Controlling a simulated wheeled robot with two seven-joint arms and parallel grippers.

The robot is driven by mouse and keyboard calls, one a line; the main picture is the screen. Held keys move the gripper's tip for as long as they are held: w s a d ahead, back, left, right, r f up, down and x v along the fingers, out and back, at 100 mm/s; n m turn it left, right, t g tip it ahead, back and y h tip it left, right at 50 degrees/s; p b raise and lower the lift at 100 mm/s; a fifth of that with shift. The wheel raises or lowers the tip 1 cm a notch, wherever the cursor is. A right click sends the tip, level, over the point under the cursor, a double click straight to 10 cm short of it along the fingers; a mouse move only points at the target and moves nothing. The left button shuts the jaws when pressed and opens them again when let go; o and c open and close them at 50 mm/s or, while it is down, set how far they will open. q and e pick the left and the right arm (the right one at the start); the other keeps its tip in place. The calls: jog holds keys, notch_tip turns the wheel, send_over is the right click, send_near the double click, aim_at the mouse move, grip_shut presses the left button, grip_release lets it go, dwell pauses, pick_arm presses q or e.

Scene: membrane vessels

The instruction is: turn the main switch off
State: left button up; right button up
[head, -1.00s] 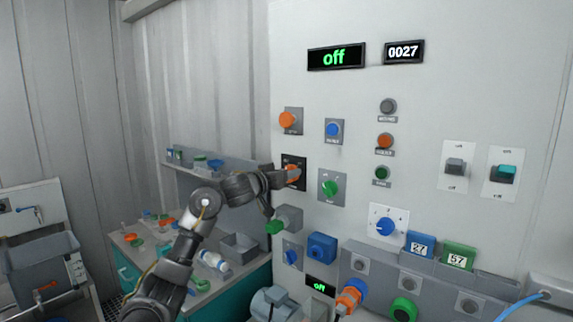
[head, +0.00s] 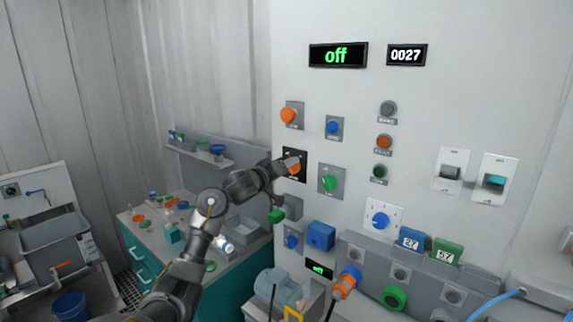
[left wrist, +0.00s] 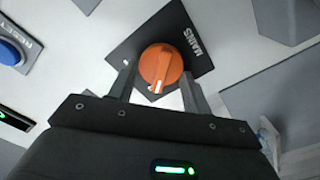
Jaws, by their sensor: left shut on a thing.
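The main switch is an orange rotary knob (head: 295,163) on a black plate on the white panel. In the left wrist view the orange knob (left wrist: 161,66) sits on the black plate marked MAINS (left wrist: 189,44), and its white mark points towards my gripper. My left gripper (head: 285,168) reaches the switch from the left. In the wrist view its fingers (left wrist: 158,75) stand on either side of the knob, shut on it. The display (head: 338,55) above reads "off" in green. My right gripper is not in view.
Close by are an orange knob (head: 289,115) above, a blue button (head: 333,127) marked RESET and a green knob (head: 329,184) to the right. A workbench with small items and a grey tray (head: 251,229) stands below left. A counter (head: 406,55) reads 0027.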

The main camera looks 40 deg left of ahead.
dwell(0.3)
pick_arm(q)
jog(key=o, duration=1)
jog(key=shift+c, duration=0.2)
jog(key=s+b, duration=0.3)
jog(key=s, duration=0.7)
jog(key=shift+s, duration=0.35)
jog(key=shift+w+d, duration=0.1)
jog(key=shift+d, duration=0.1)
